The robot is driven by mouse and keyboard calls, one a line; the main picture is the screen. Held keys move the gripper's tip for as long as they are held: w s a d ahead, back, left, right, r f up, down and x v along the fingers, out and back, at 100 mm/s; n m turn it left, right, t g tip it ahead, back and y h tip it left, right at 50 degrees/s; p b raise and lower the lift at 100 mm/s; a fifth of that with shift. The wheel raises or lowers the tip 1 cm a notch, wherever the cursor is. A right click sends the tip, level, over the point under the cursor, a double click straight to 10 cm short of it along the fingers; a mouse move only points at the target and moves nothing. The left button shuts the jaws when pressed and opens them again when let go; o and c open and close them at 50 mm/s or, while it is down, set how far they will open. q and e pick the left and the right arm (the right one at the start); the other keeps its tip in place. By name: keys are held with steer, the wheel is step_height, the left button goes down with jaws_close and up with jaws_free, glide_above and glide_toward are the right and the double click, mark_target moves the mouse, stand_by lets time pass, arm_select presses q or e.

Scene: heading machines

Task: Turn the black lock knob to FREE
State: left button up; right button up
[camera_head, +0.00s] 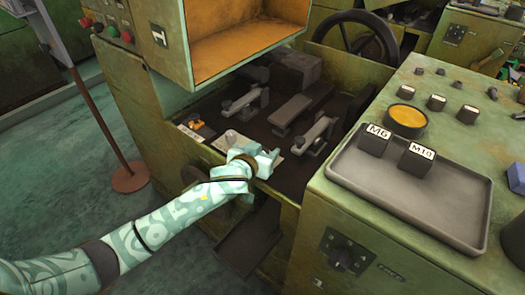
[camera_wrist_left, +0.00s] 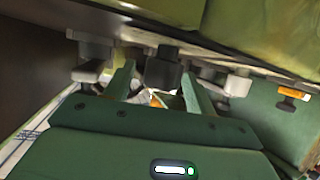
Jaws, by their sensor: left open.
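My left gripper (camera_head: 266,160) reaches over the front edge of the middle machine's bed. Its two fingers stand apart in the left wrist view (camera_wrist_left: 158,92), with nothing clearly held between them. A dark block-like part (camera_wrist_left: 161,70) shows beyond the gap between the fingers; I cannot tell whether it is the lock knob or whether they touch it. A black knob (camera_head: 345,254) on a dark plate sits on the front of the right-hand cabinet, well apart from the gripper. The word FREE is not readable. My right gripper is not in view.
Grey clamp-like parts (camera_head: 313,134) lie on the dark bed behind the gripper. A grey tray (camera_head: 420,200) with M6 and M10 blocks tops the right cabinet (camera_head: 310,215). An orange-lined housing (camera_head: 240,45) overhangs the bed. A handwheel (camera_head: 355,35) stands behind.

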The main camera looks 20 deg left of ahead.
arm_select(q)
steer(key=c, duration=1)
steer(key=shift+o, duration=0.2)
